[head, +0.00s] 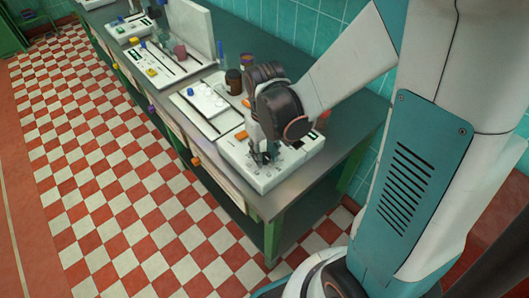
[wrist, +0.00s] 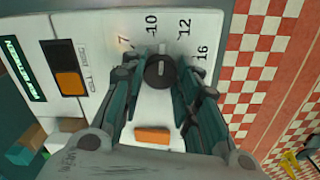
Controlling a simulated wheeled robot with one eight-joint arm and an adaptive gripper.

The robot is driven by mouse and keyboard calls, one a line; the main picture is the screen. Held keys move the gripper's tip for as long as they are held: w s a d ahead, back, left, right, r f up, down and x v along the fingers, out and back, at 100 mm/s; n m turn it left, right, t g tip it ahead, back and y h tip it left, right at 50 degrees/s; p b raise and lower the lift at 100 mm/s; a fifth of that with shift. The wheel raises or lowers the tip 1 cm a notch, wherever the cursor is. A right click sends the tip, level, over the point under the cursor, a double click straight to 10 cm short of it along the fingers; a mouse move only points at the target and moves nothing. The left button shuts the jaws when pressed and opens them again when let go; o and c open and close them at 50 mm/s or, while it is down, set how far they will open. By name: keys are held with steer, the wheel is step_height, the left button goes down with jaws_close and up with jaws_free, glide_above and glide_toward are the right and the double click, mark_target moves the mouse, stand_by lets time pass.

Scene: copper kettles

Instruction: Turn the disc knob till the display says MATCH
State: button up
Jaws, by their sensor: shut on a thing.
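The disc knob (wrist: 158,72) is dark and round, with a pale line pointing up, roughly between the printed 10 and 12. Numbers 7, 10, 12 and 16 arc around it on the white panel (wrist: 95,25). My gripper (wrist: 160,80) is shut on the knob, a finger on each side. In the head view, my gripper (head: 264,155) is down on the white box (head: 307,156) at the bench's near end and hides the knob.
An orange-and-black switch (wrist: 68,82) sits between display and knob. An orange block (wrist: 152,135) shows below the knob. The checkered floor (head: 110,170) is clear.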

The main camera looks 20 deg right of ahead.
mark_target(265, 156)
steer(key=m, duration=0.4)
steer(key=shift+m, duration=0.3)
stand_by(0.3)
steer(key=o, duration=1.1)
step_height(265, 156, up, 12)
steer(key=shift+s+r, duration=0.1)
steer(key=shift+s, duration=0.05)
stand_by(0.3)
